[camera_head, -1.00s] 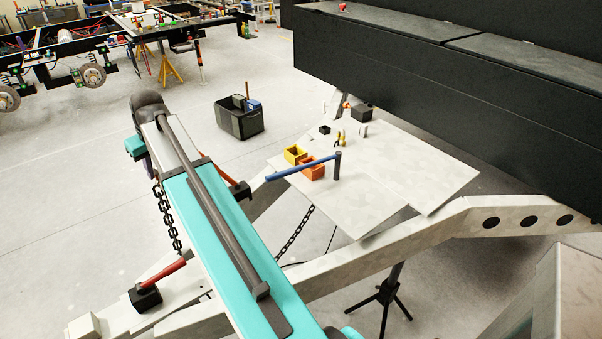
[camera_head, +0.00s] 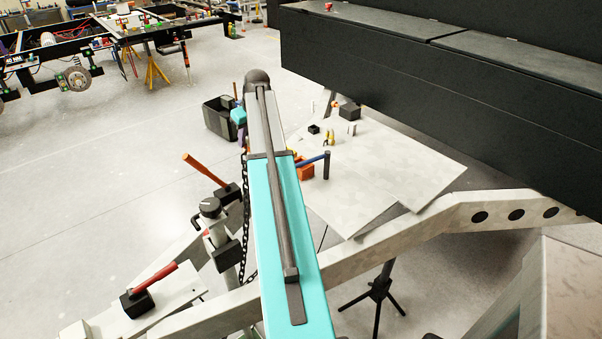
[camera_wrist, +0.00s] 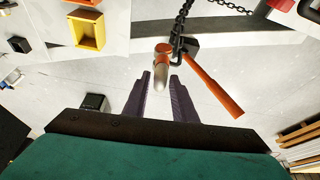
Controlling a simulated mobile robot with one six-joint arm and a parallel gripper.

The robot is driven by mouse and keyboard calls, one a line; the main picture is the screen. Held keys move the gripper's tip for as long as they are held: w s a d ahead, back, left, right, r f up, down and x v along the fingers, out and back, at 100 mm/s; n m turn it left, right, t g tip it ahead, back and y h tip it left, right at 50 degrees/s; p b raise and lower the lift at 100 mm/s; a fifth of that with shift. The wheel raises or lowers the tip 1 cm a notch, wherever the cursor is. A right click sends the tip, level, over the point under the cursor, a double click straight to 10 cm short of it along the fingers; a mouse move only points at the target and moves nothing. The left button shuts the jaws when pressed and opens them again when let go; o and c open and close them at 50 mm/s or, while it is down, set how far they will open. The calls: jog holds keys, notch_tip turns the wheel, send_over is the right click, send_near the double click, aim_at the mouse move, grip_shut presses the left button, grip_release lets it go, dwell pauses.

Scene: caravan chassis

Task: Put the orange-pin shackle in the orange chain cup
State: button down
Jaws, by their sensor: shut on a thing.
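My gripper (camera_wrist: 160,76) shows in the wrist view as two purple fingers, a little apart and shut on a small piece. An orange part with a pale grey rounded end (camera_wrist: 163,48) shows at the fingertips; I take it for the orange-pin shackle, though its outline is unclear. The orange chain cup (camera_head: 306,171) is on the pale board in the head view, partly hidden by my arm and a blue handle. Its edge also shows at the top of the wrist view (camera_wrist: 86,2). In the head view my arm hides the gripper's grasp.
A yellow cup (camera_wrist: 88,31) sits beside the orange cup. A black chain (camera_wrist: 182,20) hangs near an orange-handled lever (camera_wrist: 214,86). The jockey wheel post (camera_head: 213,222) and a red-handled lever (camera_head: 155,277) stand left of my arm. A black crate (camera_head: 218,118) is on the floor.

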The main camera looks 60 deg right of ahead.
jog(key=s+d+f+m, duration=0.1)
jog(key=s+d+f, duration=0.1)
jog(key=s+d, duration=1)
jog(key=d, duration=0.3)
jog(key=shift+s+d, duration=0.25)
jog(key=shift+d, duration=0.15)
notch_tip(320, 180, down, 6)
jog(key=p, duration=0.1)
jog(key=shift+p, duration=0.35)
jog(key=shift+f, duration=0.15)
jog(key=shift+f+p, duration=0.5)
jog(key=shift+f, duration=1.3)
jog(key=shift+f, duration=0.2)
jog(key=c, duration=1.5)
grip_release()
jog(key=shift+o, duration=0.2)
jog(key=shift+r, duration=0.1)
